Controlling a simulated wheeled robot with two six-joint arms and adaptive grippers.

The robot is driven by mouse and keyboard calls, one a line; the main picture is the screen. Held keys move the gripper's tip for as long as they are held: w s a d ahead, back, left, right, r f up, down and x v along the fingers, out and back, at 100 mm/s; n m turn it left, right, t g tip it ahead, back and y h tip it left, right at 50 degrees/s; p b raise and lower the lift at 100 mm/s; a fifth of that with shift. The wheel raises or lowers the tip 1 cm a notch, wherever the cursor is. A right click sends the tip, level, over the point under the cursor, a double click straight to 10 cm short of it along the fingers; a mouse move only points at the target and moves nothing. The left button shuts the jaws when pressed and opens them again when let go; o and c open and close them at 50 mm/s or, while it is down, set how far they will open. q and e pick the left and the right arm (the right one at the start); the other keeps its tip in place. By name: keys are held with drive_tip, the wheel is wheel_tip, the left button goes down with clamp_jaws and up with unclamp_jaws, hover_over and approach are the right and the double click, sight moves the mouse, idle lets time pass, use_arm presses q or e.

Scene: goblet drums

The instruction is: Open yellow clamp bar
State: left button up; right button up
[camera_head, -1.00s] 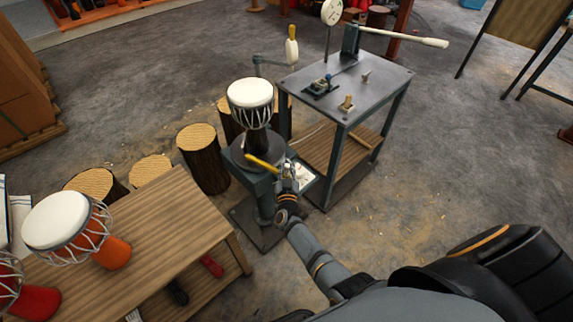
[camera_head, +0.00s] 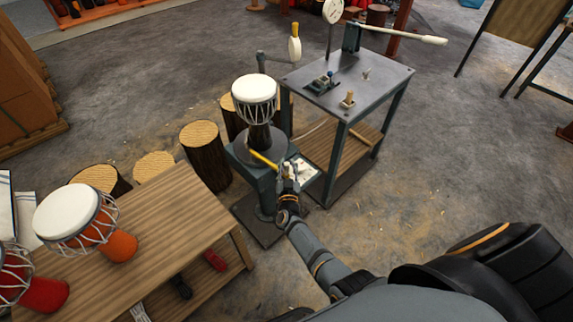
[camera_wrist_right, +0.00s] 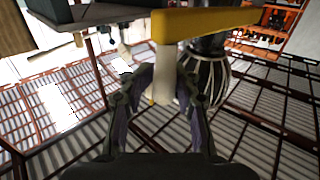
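The yellow clamp bar (camera_head: 263,160) lies across the grey stand (camera_head: 243,157), in front of the drum (camera_head: 256,103) with a white head that stands on it. In the right wrist view the yellow bar (camera_wrist_right: 205,22) crosses the top, with a cream handle (camera_wrist_right: 163,80) hanging below it. My right gripper (camera_head: 288,172) is at the bar's right end. My left gripper is out of view.
A grey metal table (camera_head: 350,85) with a long white-tipped lever (camera_head: 405,35) stands just behind right. A wooden bench (camera_head: 165,225) with drums (camera_head: 68,212) is at the left. Log stumps (camera_head: 204,152) stand behind it.

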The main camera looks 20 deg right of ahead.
drive_tip(key=shift+o, duration=0.8)
drive_tip(key=shift+r, duration=0.1)
drive_tip(key=shift+w, duration=0.1)
drive_tip(key=shift+a+r, duration=0.1)
drive_tip(key=shift+r, duration=0.1)
wheel_tip(320, 180, up, 10)
drive_tip(key=shift+f, duration=0.2)
